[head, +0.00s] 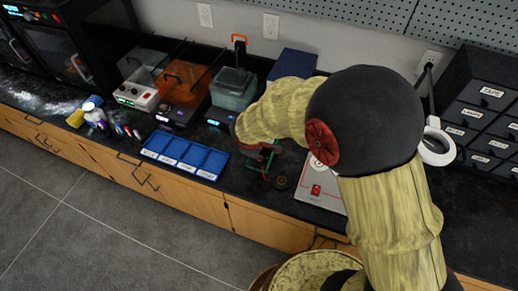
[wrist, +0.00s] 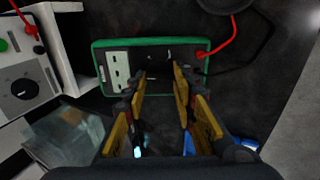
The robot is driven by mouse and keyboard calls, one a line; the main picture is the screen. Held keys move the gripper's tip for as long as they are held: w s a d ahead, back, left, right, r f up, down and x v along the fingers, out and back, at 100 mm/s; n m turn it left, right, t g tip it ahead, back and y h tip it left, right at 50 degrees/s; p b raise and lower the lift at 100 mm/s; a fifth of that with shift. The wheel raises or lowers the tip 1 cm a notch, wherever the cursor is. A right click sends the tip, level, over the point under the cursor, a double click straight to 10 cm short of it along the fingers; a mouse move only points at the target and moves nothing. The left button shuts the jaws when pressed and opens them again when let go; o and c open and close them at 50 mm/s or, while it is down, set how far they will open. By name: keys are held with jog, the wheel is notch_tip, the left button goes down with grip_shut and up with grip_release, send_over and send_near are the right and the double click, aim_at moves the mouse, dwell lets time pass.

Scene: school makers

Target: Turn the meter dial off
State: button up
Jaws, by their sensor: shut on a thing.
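The meter (wrist: 117,44), dark-faced with a green rim, lies on the black bench top and fills the upper middle of the wrist view. In the head view only a bit of its green rim (head: 266,172) shows beside my arm. My gripper (wrist: 160,68) reaches over the meter's face, its yellow-sided fingers on either side of the middle. It is shut on the meter's dial, which is mostly hidden between the fingertips, so its setting cannot be read. In the head view my arm hides most of the gripper.
A red lead (wrist: 233,38) leaves the meter's right end. A white device with a black knob (wrist: 24,88) stands at the left in the wrist view.

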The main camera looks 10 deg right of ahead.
dwell(0.3)
jog(key=o, duration=1.1)
jog(key=shift+o, duration=0.3)
jog(key=v, duration=1.2)
jog(key=shift+a, duration=0.1)
